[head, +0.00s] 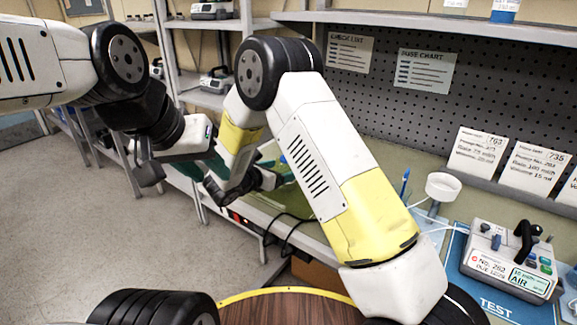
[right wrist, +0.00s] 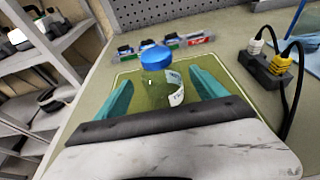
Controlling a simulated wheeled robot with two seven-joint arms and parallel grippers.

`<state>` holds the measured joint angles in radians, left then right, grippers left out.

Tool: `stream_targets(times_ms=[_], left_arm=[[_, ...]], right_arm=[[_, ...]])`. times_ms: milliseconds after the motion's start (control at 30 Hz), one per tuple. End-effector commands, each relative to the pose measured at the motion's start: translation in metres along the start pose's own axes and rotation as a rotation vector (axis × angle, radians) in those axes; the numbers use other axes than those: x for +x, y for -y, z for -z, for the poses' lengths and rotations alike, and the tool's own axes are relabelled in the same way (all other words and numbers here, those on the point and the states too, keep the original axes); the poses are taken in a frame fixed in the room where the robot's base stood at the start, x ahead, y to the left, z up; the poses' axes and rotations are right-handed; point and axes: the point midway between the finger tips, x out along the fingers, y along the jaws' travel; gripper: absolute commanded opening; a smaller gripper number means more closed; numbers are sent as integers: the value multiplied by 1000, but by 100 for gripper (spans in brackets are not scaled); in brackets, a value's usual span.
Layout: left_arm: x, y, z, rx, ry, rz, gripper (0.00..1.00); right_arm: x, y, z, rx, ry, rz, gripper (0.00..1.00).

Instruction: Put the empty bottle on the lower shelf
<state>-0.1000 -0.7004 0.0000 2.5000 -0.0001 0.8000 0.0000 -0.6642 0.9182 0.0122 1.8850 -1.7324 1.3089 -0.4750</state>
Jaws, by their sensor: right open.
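A clear greenish bottle (right wrist: 155,92) with a blue cap and a white label stands on a pale green mat (right wrist: 232,92) in the right wrist view. My right gripper (right wrist: 162,77) is open, with its teal fingers on either side of the bottle. In the head view a bit of blue cap (head: 283,159) shows beside my right forearm, and the rest of the bottle is mostly hidden. My left gripper (head: 188,160) hangs left of the right forearm, its fingers partly hidden. A grey shelf rack stands behind, with a lower shelf (head: 190,98) and a higher one (head: 262,23).
A device (head: 215,80) stands on the lower shelf. A pump (head: 508,262) sits on a blue mat at right, near a white round cup (head: 443,186). A black socket block (right wrist: 266,70) with cables lies right of the mat. Small items (right wrist: 185,41) line the back.

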Motion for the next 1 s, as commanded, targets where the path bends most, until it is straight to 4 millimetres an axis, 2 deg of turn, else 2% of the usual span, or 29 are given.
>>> stream_targets(times_ms=[400, 700, 767, 1000], left_arm=[[0, 0, 0, 0, 0, 0, 36], [0, 0, 0, 0, 0, 0, 36], [0, 0, 0, 0, 0, 0, 36], [0, 0, 0, 0, 0, 0, 36]], right_arm=[[56, 3, 5, 1, -1, 3, 81], [61, 2, 4, 0, -1, 2, 81], [61, 2, 4, 0, -1, 2, 71], [61, 3, 4, 1, -1, 2, 24]])
